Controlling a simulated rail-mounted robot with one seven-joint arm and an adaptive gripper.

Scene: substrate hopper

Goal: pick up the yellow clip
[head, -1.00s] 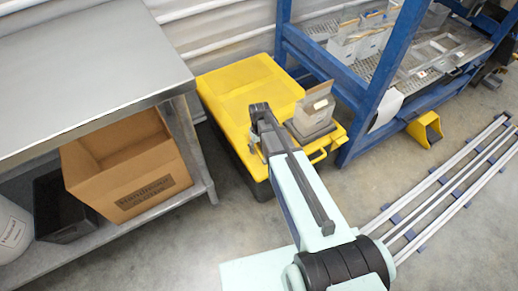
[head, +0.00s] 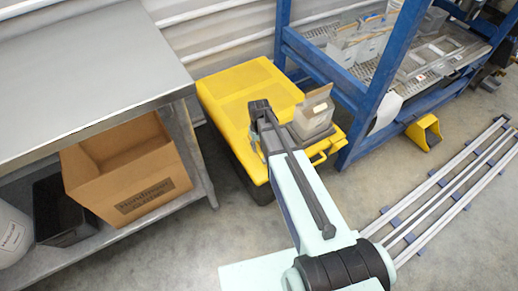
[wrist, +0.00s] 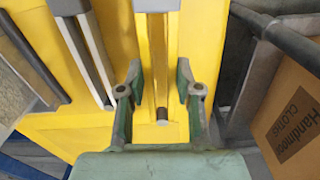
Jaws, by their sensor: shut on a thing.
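My gripper (wrist: 159,82) reaches down over the yellow lidded bin, with its fingers on either side of a narrow yellow piece (wrist: 157,62), which I take to be the yellow clip. It is shut on this piece. The piece matches the yellow behind it, so its outline is hard to tell. A dark round end shows below it. In the head view my gripper (head: 259,108) is over the middle of the yellow bin (head: 225,85), and the clip is hidden there.
A steel table (head: 90,65) with a cardboard box (head: 135,180) beneath is at left. A blue rack (head: 375,80) is at right.

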